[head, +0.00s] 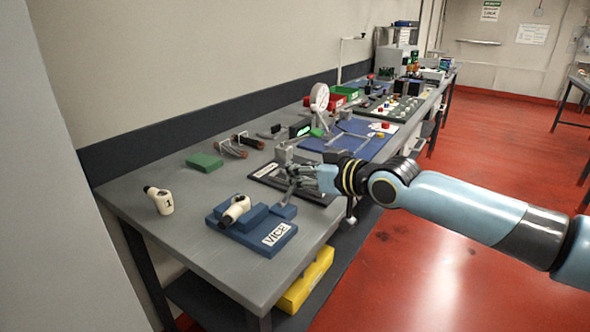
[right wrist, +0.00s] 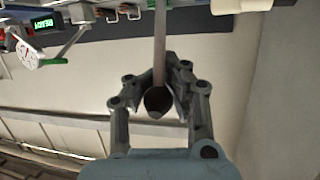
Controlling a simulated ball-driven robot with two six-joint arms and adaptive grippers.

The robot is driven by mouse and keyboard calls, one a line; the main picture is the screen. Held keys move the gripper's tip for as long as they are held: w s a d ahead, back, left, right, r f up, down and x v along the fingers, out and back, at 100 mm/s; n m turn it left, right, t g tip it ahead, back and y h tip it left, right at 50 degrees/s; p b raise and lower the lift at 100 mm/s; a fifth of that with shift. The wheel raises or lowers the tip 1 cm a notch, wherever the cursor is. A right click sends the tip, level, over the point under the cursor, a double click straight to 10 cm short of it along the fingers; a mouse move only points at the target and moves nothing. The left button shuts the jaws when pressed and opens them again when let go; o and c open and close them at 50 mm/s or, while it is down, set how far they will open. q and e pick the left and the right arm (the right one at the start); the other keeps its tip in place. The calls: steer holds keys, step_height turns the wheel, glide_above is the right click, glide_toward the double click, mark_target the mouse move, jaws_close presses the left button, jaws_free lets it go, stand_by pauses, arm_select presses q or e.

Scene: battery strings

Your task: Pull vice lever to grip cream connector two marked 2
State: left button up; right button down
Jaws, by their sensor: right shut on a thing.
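The blue vice (head: 250,240) with its VICE label sits near the front edge of the bench. A cream connector (head: 235,210) lies tilted in it; I cannot read its mark. Another cream connector (head: 162,202), marked 1, stands to its left. My right gripper (head: 292,174) is just beyond the vice at its right side. In the right wrist view, its fingers (right wrist: 158,98) are closed around the dark knob (right wrist: 158,101) at the end of the grey lever rod (right wrist: 160,45). A cream part (right wrist: 240,4) shows at the top edge there. My left gripper is out of view.
A green block (head: 204,162) lies toward the wall. A dial gauge (head: 319,97), a green-lit display (head: 300,130) and a blue mat (head: 350,142) are farther along. A yellow bin (head: 306,280) is under the bench. Bare bench surrounds the connector marked 1.

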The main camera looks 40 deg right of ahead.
steer(key=shift+s+f, duration=0.25)
steer(key=shift+f, duration=0.15)
steer(key=c, duration=1.9)
jaws_free()
steer(key=shift+c, duration=0.2)
steer(key=o, duration=0.5)
steer(key=shift+s+d+r, duration=0.1)
steer(key=shift+s, duration=0.2)
steer(key=shift+c, duration=0.2)
steer(key=o, duration=0.4)
steer(key=shift+w+r, duration=0.1)
steer(key=shift+o, duration=0.2)
steer(key=shift+w, duration=0.1)
